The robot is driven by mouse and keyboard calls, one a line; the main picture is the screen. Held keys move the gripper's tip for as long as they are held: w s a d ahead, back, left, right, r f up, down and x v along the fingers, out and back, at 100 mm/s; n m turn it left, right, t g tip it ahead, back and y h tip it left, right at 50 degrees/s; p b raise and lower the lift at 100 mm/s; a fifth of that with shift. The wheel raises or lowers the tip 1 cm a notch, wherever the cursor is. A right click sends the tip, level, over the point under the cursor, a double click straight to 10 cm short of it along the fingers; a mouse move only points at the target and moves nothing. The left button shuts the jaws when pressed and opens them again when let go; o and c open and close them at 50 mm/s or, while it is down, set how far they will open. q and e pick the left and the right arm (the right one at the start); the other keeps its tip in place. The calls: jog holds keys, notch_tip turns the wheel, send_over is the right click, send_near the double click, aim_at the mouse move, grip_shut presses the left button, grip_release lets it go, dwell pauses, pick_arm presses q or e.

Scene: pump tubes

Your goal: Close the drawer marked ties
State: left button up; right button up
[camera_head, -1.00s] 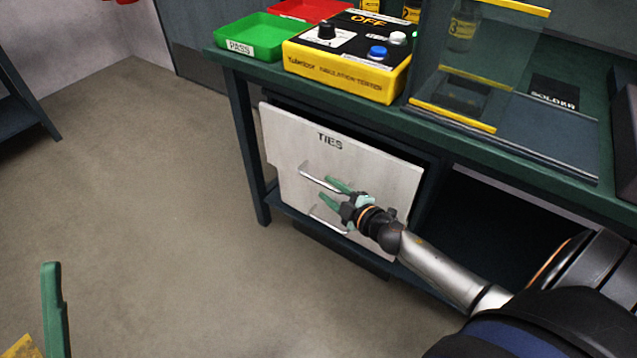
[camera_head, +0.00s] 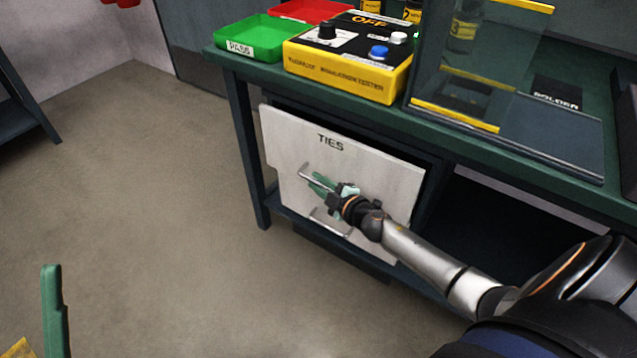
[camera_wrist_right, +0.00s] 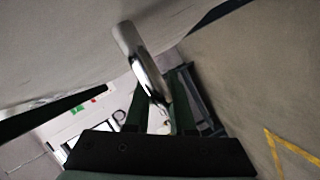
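The drawer marked TIES (camera_head: 375,170) has a pale grey front panel under the green bench. A dark gap shows along its top and right edges, so it stands a little out from the frame. Its metal handle bar (camera_head: 304,172) is on the front. My right gripper (camera_head: 316,184) is at the handle, its green fingers apart. In the right wrist view the curved handle (camera_wrist_right: 137,50) runs in front of and between the fingers; contact is unclear. One finger of my left gripper (camera_head: 53,310) shows at the lower left; its other finger is not visible.
The bench top (camera_head: 465,133) carries a green PASS tray (camera_head: 262,50), a red tray (camera_head: 308,10), a yellow tester (camera_head: 345,78) and a clear guard. A lower metal bar (camera_head: 330,224) is below my gripper. The floor to the left is clear.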

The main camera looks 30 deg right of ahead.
grip_shut()
dwell(1.0)
